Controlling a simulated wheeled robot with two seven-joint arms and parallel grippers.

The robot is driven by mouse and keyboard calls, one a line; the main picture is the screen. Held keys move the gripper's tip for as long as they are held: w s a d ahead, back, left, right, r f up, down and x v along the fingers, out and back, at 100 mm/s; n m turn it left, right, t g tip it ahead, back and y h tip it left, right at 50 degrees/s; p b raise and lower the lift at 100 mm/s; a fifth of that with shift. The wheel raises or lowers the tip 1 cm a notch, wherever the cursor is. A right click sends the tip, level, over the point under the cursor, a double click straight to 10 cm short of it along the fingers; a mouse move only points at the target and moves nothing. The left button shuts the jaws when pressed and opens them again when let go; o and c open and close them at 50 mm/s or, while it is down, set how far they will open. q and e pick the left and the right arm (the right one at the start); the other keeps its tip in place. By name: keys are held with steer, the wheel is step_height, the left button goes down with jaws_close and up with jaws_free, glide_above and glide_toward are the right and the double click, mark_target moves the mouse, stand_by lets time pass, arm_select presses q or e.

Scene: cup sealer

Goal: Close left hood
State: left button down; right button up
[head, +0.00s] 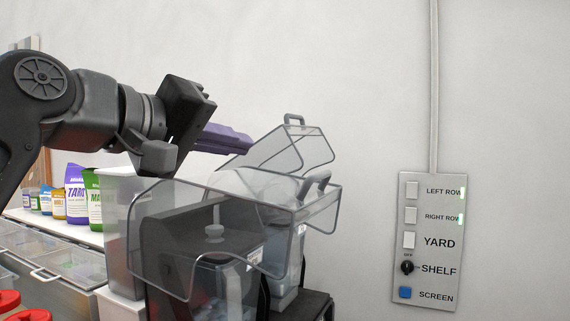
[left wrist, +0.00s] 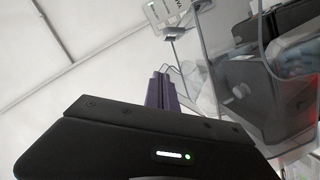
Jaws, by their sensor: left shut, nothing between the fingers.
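Two clear hoods sit on a dark sealing machine. The far hood (head: 306,150) is tilted up, its small grey handle (head: 294,119) at the top. The near hood (head: 165,200) extends over the machine's front, with a grey handle (head: 316,184) on its right part; I cannot tell how far it is open. My left gripper (head: 250,146) has its purple fingers shut and empty, at the left edge of the far hood; I cannot tell whether they touch it. In the left wrist view the fingertips (left wrist: 161,76) are left of a clear hood (left wrist: 228,50). My right gripper is not in view.
A wall panel (head: 428,240) with labelled switches hangs on the right. Colored pouches (head: 76,195) stand on a shelf (head: 65,229) behind my left arm. Clear-lidded bins (head: 75,264) lie at lower left.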

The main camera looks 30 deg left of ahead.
arm_select(q)
steer(key=p, duration=0.3)
glide_above(295, 198)
steer(key=a, duration=0.3)
steer(key=shift+s+f, duration=0.45)
steer(key=shift+f, duration=0.05)
steer(key=shift+w+d+f, duration=0.2)
steer(key=shift+d+f, duration=0.35)
steer(key=shift+d, duration=0.05)
steer(key=shift+w+d+f, duration=0.2)
steer(key=shift+d+f, duration=0.55)
steer(key=shift+d, duration=0.1)
steer(key=shift+d+f, duration=0.1)
steer(key=shift+f, duration=0.05)
steer(key=shift+b, duration=0.3)
